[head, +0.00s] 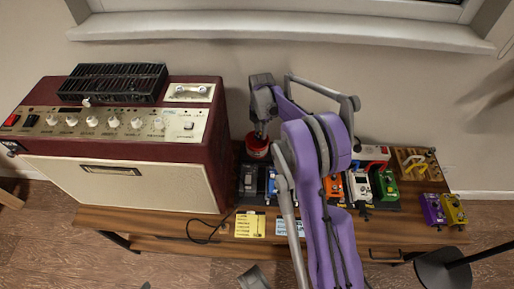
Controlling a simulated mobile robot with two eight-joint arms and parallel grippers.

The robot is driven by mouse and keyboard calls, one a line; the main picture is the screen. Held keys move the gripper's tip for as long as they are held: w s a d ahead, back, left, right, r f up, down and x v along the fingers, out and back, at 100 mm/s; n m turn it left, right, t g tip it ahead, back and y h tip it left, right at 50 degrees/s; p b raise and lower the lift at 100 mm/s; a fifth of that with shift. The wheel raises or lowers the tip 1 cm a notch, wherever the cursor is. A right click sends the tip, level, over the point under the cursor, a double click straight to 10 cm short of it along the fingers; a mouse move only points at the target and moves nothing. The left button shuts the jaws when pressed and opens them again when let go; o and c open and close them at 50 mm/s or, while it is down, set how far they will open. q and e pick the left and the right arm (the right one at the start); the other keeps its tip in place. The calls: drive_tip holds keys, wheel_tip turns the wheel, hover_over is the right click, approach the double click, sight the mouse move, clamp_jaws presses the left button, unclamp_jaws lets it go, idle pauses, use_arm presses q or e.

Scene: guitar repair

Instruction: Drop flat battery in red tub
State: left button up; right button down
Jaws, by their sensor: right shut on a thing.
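The red tub (257,151) stands on the wooden bench, between the amplifier and the row of pedals. My right gripper (261,132) points down right above the tub, with its fingertips at or close over the tub's rim. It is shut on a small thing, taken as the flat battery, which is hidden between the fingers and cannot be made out. Whether it is inside the rim I cannot tell.
A large dark red amplifier (130,185) stands close left of the tub. Several pedals (385,184) fill the board to the right, partly behind my purple right arm. A yellow card (250,224) lies in front.

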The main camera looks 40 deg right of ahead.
drive_tip(key=c, duration=0.5)
unclamp_jaws()
wheel_tip(320, 180, up, 11)
drive_tip(key=shift+f+p, duration=0.1)
drive_tip(key=shift+p, duration=0.7)
drive_tip(key=s+a+r+m+t+p, duration=0.1)
drive_tip(key=s+a+r+m+p, duration=0.25)
drive_tip(key=a+r, duration=0.4)
drive_tip(key=s+a+r+m+t+p, duration=0.1)
drive_tip(key=s+a+m+p, duration=0.1)
drive_tip(key=s+a+m, duration=0.3)
drive_tip(key=s+a+r+m+t+p, duration=0.1)
drive_tip(key=s+a+m+t+p, duration=0.1)
drive_tip(key=s+a+m, duration=0.3)
drive_tip(key=s+a+r+m+t+p, duration=0.1)
drive_tip(key=s+a+m+p, duration=0.2)
drive_tip(key=s, duration=0.8)
drive_tip(key=shift+s+a+r+m, duration=0.1)
drive_tip(key=shift+a+r+m, duration=0.1)
drive_tip(key=shift+a+m, duration=0.55)
drive_tip(key=shift+a+r+m, duration=0.15)
drive_tip(key=shift+a+m, duration=0.35)
drive_tip(key=shift+a, duration=0.3)
